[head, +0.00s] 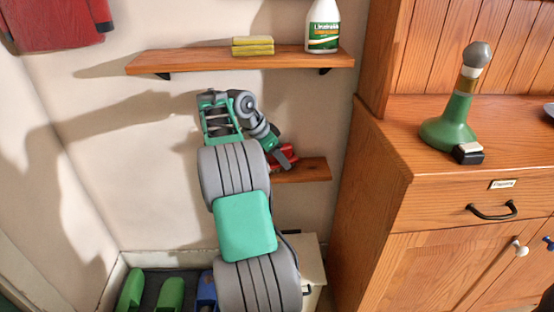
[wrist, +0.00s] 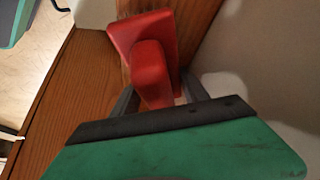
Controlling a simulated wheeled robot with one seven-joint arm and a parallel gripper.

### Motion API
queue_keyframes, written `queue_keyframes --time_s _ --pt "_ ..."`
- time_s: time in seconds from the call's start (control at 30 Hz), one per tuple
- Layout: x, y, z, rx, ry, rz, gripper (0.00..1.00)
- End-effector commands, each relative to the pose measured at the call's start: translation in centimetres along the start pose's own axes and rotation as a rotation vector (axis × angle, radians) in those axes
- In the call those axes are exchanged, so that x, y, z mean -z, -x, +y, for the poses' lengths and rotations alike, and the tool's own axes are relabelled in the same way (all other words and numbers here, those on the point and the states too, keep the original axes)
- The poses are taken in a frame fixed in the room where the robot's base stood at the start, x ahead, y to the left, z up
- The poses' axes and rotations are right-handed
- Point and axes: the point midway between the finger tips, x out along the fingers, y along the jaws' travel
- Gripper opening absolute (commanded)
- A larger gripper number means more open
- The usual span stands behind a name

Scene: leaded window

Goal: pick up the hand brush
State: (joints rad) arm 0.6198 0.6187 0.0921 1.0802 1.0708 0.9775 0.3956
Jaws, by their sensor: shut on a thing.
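The hand brush shows as a red, block-like shape in the wrist view (wrist: 150,60), between my gripper's two grey fingers. My gripper (wrist: 162,90) is shut on its red part. In the head view the red brush (head: 284,156) is at the small lower wooden shelf (head: 308,171), partly covered by my gripper (head: 276,154). No bristles show in either view. I cannot tell whether the brush touches the shelf.
An upper shelf (head: 200,61) above my arm holds yellow sponges (head: 252,46) and a white bottle (head: 323,27). A wooden cabinet (head: 365,200) stands close on the right, with a green object (head: 449,130) on top. Green and blue items lie in a tray at lower left.

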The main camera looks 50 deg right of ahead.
Motion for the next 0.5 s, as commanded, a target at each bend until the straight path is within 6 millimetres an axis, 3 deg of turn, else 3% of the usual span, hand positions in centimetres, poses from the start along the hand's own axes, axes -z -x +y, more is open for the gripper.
queue_keyframes --time_s 0.13,0.4,0.5 --pt "0.4 0.7 0.0 0.001 -0.003 0.000 0.07" --pt "2.6 4.5 0.0 0.002 -0.002 0.001 0.07" --pt "0.0 4.9 -0.1 0.002 0.005 0.000 0.07"
